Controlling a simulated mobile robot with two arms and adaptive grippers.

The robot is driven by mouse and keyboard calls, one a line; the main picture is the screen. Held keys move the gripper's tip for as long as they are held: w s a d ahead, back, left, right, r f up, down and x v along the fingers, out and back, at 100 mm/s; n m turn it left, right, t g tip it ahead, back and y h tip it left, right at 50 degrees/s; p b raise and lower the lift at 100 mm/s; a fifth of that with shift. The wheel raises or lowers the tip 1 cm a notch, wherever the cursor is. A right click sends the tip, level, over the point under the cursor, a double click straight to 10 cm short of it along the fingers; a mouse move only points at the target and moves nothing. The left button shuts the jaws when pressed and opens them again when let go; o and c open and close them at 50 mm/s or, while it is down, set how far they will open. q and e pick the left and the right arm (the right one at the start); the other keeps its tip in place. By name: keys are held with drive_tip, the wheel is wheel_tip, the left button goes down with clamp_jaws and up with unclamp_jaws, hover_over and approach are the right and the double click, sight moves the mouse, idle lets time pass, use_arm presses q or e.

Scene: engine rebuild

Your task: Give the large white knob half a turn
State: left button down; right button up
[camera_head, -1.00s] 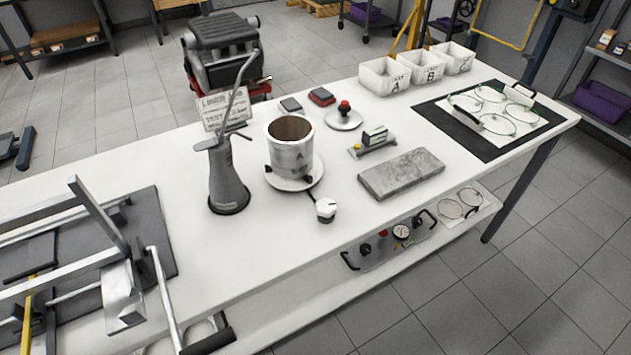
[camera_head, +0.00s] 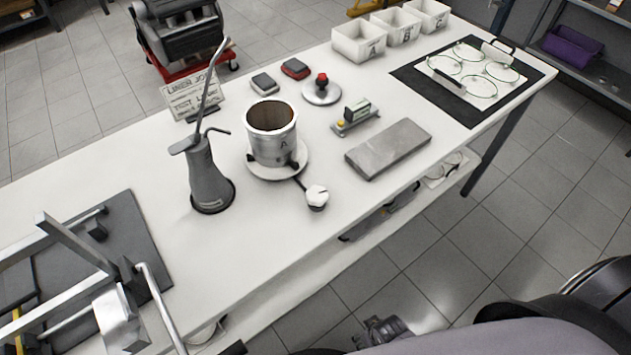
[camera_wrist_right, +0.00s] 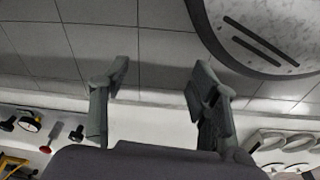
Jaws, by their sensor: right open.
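The large white knob (camera_head: 317,195) sits near the front edge of the white workbench (camera_head: 262,232). A short dark rod joins it to the round plate (camera_head: 302,163) under a metal cylinder (camera_head: 272,133) marked A. My right gripper (camera_head: 385,330) is low in the head view, over the floor in front of the bench and well apart from the knob. In the right wrist view its two fingers (camera_wrist_right: 160,88) are spread, with nothing between them. The knob cannot be made out in the right wrist view. My left gripper does not show.
A grey oil can (camera_head: 208,172) stands left of the cylinder. A grey block (camera_head: 388,149) lies to the right. A metal frame fixture (camera_head: 85,265) fills the bench's left end. White bins (camera_head: 359,42) stand at the back. The bench around the knob is clear.

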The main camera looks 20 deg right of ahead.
drive_tip(key=w+a+r+t+p, duration=0.1)
drive_tip(key=w+r+p, duration=0.15)
drive_tip(key=r, duration=0.95)
drive_tip(key=w+a+r+y+p, duration=0.1)
drive_tip(key=w+r, duration=0.2)
drive_tip(key=r, duration=0.8)
drive_tip(key=w+a+r+t+p, duration=0.1)
drive_tip(key=w+a+r, duration=0.15)
drive_tip(key=r, duration=0.95)
drive_tip(key=w+a+r+y, duration=0.1)
drive_tip(key=w+a+r, duration=0.2)
drive_tip(key=a+r, duration=0.1)
drive_tip(key=w+a+r+y, duration=0.1)
drive_tip(key=w+a+r, duration=0.2)
drive_tip(key=w+r, duration=0.1)
drive_tip(key=shift+w+a+g+y, duration=0.1)
drive_tip(key=shift+a+g+y, duration=0.2)
drive_tip(key=shift+a+y, duration=0.1)
drive_tip(key=w+a+r+g, duration=0.1)
drive_tip(key=w+a+r, duration=0.2)
drive_tip(key=w+r, duration=0.1)
wheel_tip(320, 180, up, 12)
drive_tip(key=m+g+h, duration=0.2)
drive_tip(key=m+h, duration=0.2)
drive_tip(key=m, duration=0.1)
hover_over(317, 193)
wheel_tip(317, 193, down, 17)
drive_tip(key=shift+f, duration=0.2)
drive_tip(key=shift+c, duration=0.5)
